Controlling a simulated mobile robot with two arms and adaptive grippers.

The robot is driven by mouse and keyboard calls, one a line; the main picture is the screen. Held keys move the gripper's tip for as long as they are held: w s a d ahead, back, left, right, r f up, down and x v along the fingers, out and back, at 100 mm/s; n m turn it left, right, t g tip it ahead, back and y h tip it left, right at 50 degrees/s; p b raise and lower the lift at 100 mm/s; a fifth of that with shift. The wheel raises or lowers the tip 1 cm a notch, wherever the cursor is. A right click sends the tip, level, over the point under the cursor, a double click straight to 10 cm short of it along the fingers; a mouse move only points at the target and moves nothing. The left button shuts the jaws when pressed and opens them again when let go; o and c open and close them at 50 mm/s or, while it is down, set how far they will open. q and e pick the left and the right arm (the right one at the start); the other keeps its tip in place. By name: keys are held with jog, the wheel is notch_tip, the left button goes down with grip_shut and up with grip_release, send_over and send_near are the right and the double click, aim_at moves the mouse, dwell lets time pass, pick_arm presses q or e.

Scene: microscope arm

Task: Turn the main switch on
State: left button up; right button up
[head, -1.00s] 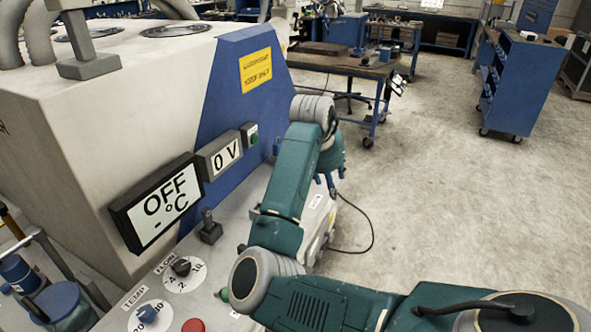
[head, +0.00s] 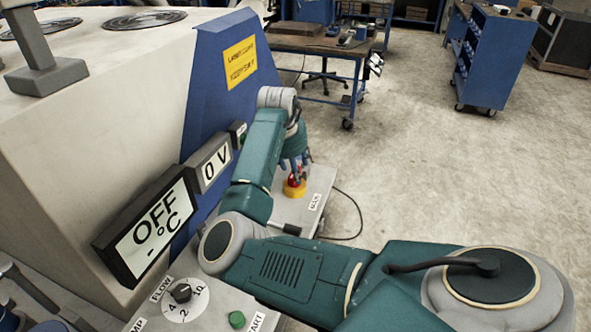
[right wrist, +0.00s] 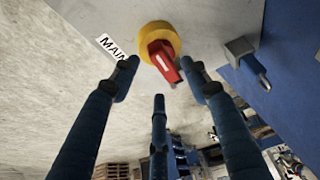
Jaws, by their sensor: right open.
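The main switch is a red handle on a round yellow base (head: 294,192) at the far end of the grey panel. In the right wrist view the red handle (right wrist: 163,62) sits tilted on its yellow base, beside a "MAIN" label (right wrist: 113,45). My right gripper (head: 296,163) hangs just over the switch, partly covering it. In the right wrist view my right gripper (right wrist: 160,82) is open, with its blue fingers spread around the handle's near end. I see no clear contact with the handle. My left gripper is out of view.
On the panel are a black flow knob (head: 182,293) and a green button (head: 237,319). The temperature display (head: 150,228) reads "OFF" and the voltage display (head: 214,165) reads "0 V". A grey bracket (right wrist: 240,50) stands close to the switch.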

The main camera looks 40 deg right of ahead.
jog(key=x, duration=0.2)
jog(key=shift+w+f, duration=0.2)
jog(key=shift+f, duration=0.1)
jog(key=shift+d+f, duration=0.25)
jog(key=shift+f, duration=0.25)
jog(key=shift+w, duration=0.1)
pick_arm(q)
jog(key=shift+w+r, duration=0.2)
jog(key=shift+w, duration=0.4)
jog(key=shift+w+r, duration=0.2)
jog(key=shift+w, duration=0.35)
pick_arm(e)
grip_shut()
